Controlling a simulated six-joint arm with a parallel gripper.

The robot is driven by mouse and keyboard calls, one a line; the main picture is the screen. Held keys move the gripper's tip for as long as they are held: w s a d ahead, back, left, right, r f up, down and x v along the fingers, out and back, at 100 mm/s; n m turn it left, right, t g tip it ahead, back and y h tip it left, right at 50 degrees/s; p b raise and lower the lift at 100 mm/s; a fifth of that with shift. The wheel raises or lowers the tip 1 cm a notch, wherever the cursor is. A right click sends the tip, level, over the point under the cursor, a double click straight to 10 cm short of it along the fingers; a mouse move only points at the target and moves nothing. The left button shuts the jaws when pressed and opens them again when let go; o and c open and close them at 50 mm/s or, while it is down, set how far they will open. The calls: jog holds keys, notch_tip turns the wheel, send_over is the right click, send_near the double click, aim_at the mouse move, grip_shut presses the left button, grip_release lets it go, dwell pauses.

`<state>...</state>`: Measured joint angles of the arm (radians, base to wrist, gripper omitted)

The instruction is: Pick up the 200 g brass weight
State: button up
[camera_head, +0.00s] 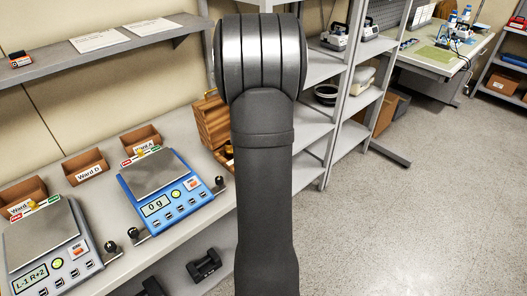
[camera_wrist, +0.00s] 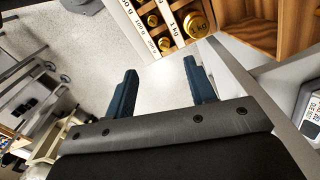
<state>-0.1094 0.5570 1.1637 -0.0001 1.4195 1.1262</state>
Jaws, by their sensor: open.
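In the wrist view a wooden weight box holds brass weights at the top. A large one (camera_wrist: 197,24) is marked kg. Smaller brass weights (camera_wrist: 165,43) sit in a row left of it, beside a white label strip (camera_wrist: 138,26) with gram markings. The small print is hard to read, so I cannot tell surely which weight is the 200 g one. My gripper (camera_wrist: 160,75) is open and empty, its two dark blue fingers pointing toward the box, apart from the weights.
A blue scale (camera_head: 160,205) reading 0 g and a grey scale (camera_head: 45,240) stand on the bench. Brown bins, one labelled Ward A (camera_head: 140,138), stand behind them. Metal shelving (camera_head: 318,110) rises to the right of my arm. The floor at right is open.

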jog(key=f+m, duration=0.1)
jog(key=f, duration=0.2)
jog(key=w+d+f+m, duration=0.1)
jog(key=f, duration=0.3)
jog(key=w+d+f+m, duration=0.1)
jog(key=f, duration=0.3)
jog(key=shift+d+f+m, duration=0.25)
jog(key=shift+m, duration=0.05)
jog(key=shift+d+f, duration=0.2)
jog(key=shift+f, duration=2.5)
grip_shut()
